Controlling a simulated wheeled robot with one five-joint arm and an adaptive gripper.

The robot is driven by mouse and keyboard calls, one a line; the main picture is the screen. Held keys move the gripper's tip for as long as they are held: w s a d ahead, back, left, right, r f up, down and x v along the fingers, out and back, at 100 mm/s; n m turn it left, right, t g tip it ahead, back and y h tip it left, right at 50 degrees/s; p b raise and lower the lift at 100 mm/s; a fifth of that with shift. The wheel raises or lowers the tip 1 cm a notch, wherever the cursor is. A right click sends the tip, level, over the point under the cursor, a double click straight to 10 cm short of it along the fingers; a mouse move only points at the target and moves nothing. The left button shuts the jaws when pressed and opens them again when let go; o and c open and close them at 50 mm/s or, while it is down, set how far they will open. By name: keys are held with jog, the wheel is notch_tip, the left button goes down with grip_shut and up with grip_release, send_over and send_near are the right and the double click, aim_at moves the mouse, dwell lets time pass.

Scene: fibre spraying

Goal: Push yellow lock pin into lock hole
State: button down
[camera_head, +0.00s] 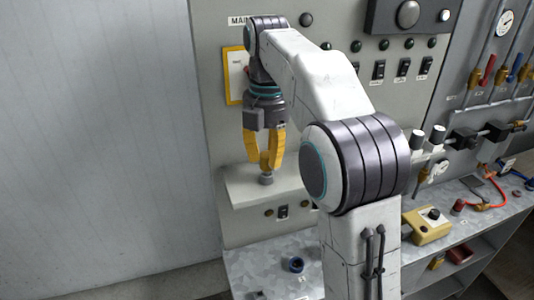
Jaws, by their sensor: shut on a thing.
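My gripper (265,165) hangs pointing down in front of the grey panel, above a pale ledge (240,188). Its two yellow fingers are closed together at the tips. A small grey knob-like piece (266,179) shows right at and below the fingertips, over the ledge. I cannot tell whether it touches the ledge. I cannot make out a separate yellow lock pin; its colour would blend with the fingers. I cannot identify a lock hole either.
My arm covers the middle of the panel. Switches (378,70) and a yellow-framed sheet (235,76) are on the panel. A metal bench (262,268) bears a dark blue ring (296,264). A yellow box (427,226) stands to the right. Pipes and valves line the far right.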

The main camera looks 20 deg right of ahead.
jog(key=shift+f+b, duration=0.45)
jog(key=shift+f, duration=0.3)
jog(key=c, duration=1)
grip_release()
jog(key=shift+r, duration=0.1)
